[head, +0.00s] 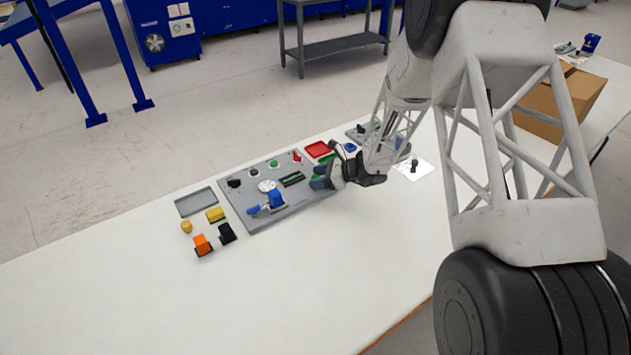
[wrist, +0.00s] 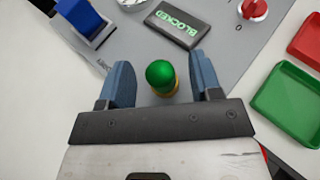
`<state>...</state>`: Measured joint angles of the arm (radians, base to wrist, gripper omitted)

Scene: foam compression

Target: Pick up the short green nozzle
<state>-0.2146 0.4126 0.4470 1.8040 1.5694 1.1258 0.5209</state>
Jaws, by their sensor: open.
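The short green nozzle (wrist: 160,74) shows in the wrist view as a rounded green top on a yellowish base. It stands on the grey panel (wrist: 222,75) near the panel's front edge. My gripper (wrist: 163,82) is open, with one blue finger on each side of the nozzle and a gap on both sides. In the head view my gripper (head: 322,178) is over the right part of the panel, and the nozzle is hidden there.
In the wrist view a sign reading BLOCKED (wrist: 182,22) lies just beyond the nozzle. A red knob (wrist: 254,9), a green tray (wrist: 288,100) and a red tray (wrist: 308,42) are to the right. A blue part (wrist: 80,18) stands at the upper left.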

